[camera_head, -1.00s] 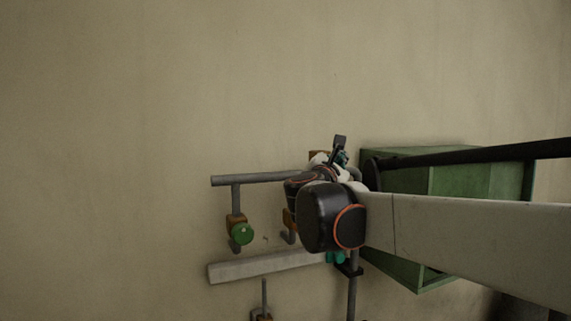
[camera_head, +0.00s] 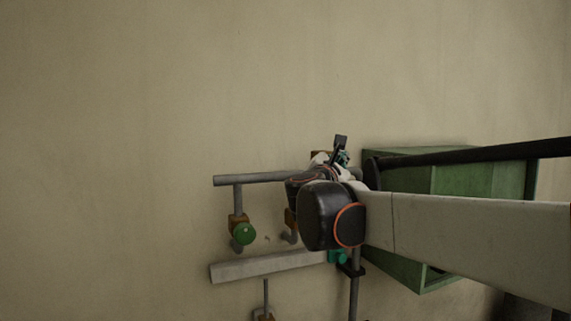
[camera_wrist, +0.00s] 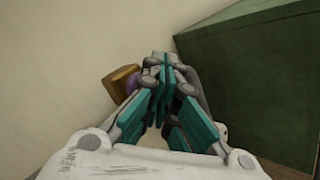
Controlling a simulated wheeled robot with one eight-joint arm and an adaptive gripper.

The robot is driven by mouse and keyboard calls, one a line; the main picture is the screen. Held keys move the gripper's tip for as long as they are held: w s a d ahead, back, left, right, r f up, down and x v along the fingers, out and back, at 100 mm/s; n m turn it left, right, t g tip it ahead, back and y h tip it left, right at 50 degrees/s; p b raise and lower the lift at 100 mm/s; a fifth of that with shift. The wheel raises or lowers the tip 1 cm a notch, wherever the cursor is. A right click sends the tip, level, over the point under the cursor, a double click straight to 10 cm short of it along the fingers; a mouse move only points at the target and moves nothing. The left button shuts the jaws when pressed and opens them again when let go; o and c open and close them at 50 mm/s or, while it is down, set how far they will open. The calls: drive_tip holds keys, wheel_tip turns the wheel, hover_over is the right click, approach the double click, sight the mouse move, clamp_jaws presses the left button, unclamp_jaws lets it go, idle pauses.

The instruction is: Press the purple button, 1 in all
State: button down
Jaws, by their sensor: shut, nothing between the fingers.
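The purple button (camera_wrist: 132,85) shows in the wrist view as a small rounded patch on the side of an orange-brown box (camera_wrist: 121,84). My gripper's fingers cover part of it. My gripper (camera_wrist: 164,62) is shut and empty, with its teal fingers together just right of the button. I cannot tell whether the fingertips touch it. In the head view my gripper (camera_head: 342,155) is beside the top of the pipework, and the purple button is hidden behind my arm there.
A green cabinet (camera_head: 460,178) stands close to the right of my gripper and also fills the right of the wrist view (camera_wrist: 260,80). A green button (camera_head: 243,234) sits on grey pipes (camera_head: 255,178) at the left. The wall above is bare.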

drive_tip(key=shift+w, duration=0.2)
drive_tip(key=shift+w+a, duration=0.25)
drive_tip(key=shift+w, duration=0.25)
idle(1.1)
idle(0.3)
drive_tip(key=shift+s+d, duration=0.2)
drive_tip(key=shift+s, duration=0.85)
